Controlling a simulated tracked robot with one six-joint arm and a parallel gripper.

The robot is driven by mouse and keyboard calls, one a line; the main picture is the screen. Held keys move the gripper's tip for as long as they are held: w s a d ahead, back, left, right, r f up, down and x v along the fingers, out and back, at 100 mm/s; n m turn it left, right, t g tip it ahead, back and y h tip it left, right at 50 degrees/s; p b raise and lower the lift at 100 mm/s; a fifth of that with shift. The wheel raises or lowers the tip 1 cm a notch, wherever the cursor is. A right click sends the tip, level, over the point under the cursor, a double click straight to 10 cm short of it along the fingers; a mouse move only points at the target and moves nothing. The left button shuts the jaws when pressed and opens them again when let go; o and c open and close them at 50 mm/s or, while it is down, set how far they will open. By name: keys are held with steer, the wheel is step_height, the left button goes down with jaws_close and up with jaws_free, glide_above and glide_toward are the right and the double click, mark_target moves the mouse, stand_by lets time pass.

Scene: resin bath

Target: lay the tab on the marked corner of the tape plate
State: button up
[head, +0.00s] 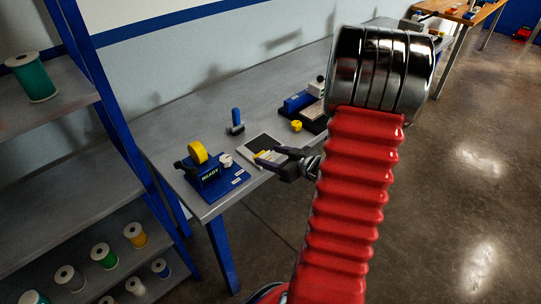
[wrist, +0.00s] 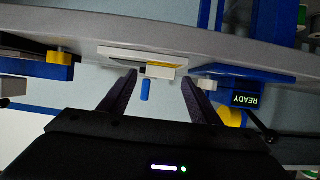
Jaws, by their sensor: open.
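A flat tray or plate (head: 262,139) with a dark top and pale border lies on the grey bench, with small yellow and white pieces (head: 263,154) at its near edge. In the wrist view its pale edge (wrist: 118,52) is ahead of my fingertips, with a yellow strip (wrist: 160,70) on it. I cannot tell which piece is the tab, and no marked corner can be made out. My gripper (head: 267,156) is open at the tray's near edge. In the wrist view the fingers (wrist: 159,78) stand apart, with nothing clearly held between them.
A blue-handled post (head: 236,121) stands behind; a yellow knob (head: 296,126) and blue device (head: 298,102) are at right. Shelves (head: 60,190) stand left.

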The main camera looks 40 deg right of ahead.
steer(key=v, duration=1)
steer(key=shift+s, duration=0.2)
steer(key=shift+r, duration=0.15)
stand_by(0.3)
steer(key=w+d+r+g+h, duration=0.1)
steer(key=w+r+g+h, duration=0.1)
steer(key=w+r+h, duration=0.3)
steer(key=w+a+r+m+g+h, duration=0.1)
steer(key=w+a+r+g, duration=0.1)
steer(key=a+r, duration=0.35)
steer(key=s+a+r+g+y, duration=0.1)
steer(key=s+a, duration=0.3)
steer(key=a, duration=0.5)
steer(key=s+a+r+g+y, duration=0.1)
steer(key=s+a, duration=0.3)
steer(key=a, duration=0.5)
steer(key=s+a+r+g+y, duration=0.1)
steer(key=s+a+g+y, duration=0.1)
steer(key=a, duration=0.7)
steer(key=shift+s+n+y, duration=0.3)
steer(key=shift+s+y, duration=0.5)
steer(key=shift+s, duration=0.4)
